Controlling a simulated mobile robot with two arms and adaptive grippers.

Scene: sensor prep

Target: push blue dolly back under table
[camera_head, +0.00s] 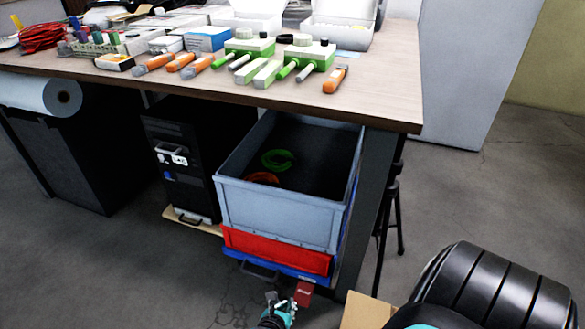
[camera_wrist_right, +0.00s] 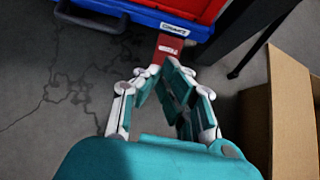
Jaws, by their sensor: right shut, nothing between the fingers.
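The blue dolly (camera_head: 290,272) stands at the front of the table's (camera_head: 385,110) underside, its near edge showing below a red crate (camera_head: 275,250) and a grey bin (camera_head: 275,212). A black handle (camera_head: 260,271) is on its front, and a red tab (camera_head: 304,294) hangs below its edge. In the right wrist view the dolly's blue edge (camera_wrist_right: 145,17) and the red tab (camera_wrist_right: 167,47) lie just ahead of the fingertips. My right gripper (camera_head: 279,299) is shut and empty, close to the tab; I cannot tell whether they touch. My left gripper is not in view.
A black computer tower (camera_head: 170,150) on a wooden board stands left of the dolly. A table leg (camera_head: 367,215) and a stool (camera_head: 395,210) are to its right. An open cardboard box (camera_head: 366,312) sits on the floor at right. The floor (camera_head: 110,270) left of the gripper is clear.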

